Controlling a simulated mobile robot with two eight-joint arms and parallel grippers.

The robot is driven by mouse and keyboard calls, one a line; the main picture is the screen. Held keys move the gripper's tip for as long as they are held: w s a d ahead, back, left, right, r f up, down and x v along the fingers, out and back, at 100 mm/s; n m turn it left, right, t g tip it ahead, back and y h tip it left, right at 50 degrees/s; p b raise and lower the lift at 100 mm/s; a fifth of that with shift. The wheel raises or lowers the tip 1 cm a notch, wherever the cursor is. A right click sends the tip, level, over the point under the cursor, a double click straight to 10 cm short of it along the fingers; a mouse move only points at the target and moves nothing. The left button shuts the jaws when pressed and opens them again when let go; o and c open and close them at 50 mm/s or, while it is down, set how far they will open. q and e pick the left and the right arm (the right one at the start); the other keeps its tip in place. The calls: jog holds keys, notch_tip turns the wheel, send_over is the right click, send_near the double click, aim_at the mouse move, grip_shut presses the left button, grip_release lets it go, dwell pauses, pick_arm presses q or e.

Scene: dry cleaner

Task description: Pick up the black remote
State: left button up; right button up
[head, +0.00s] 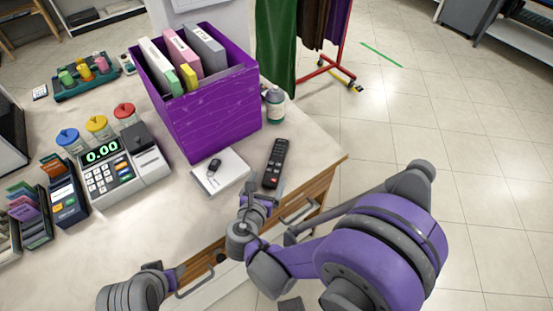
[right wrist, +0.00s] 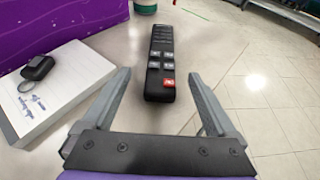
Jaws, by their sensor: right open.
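The black remote (head: 275,163) lies flat on the counter near its front right corner, beside the notepad. In the right wrist view the remote (right wrist: 161,65) points away from me, with a red button at its near end. My right gripper (head: 262,188) is open and empty at the remote's near end. In the right wrist view its fingers (right wrist: 158,78) stand apart, one on each side of the remote's near end, without visible contact. My left gripper (head: 178,275) is low at the counter's front edge, and its jaws are not clear.
A white notepad (head: 228,164) with a black key fob (head: 214,165) lies left of the remote. A purple box (head: 212,112) of binders and a small bottle (head: 274,106) stand behind. A cash register (head: 118,164) is at left. Open floor (head: 430,130) lies right.

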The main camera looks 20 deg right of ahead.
aim_at(275, 165)
jog(key=x, duration=0.7)
jog(key=shift+w+d+r, duration=0.1)
jog(key=shift+w+d, duration=0.25)
jog(key=shift+c, duration=0.3)
grip_shut()
